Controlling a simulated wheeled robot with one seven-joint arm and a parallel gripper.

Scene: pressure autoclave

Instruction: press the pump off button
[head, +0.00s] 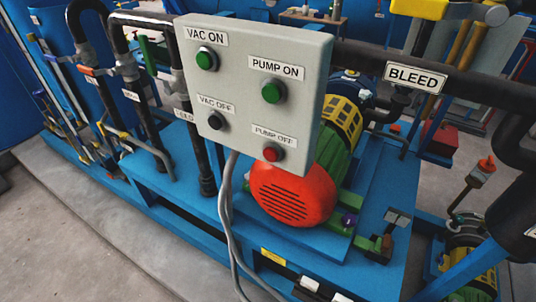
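The pump off button (271,153) is a small round red button at the lower right of a light grey control box (235,88). A label reading PUMP OFF (274,135) sits just above it. The green pump on button (272,92) is above that label. The green vac on button (206,59) is at the upper left of the box, and the black vac off button (215,121) is at its lower left. The front of the box is unobstructed in the head view. My gripper is not in view.
Behind and below the box is a red, green and yellow pump (293,192) on a blue frame (365,265). Dark pipes (85,45) rise at the left, and a pipe labelled BLEED (413,77) runs to the right. Grey cables (230,215) hang below. Bare floor (75,245) shows at lower left.

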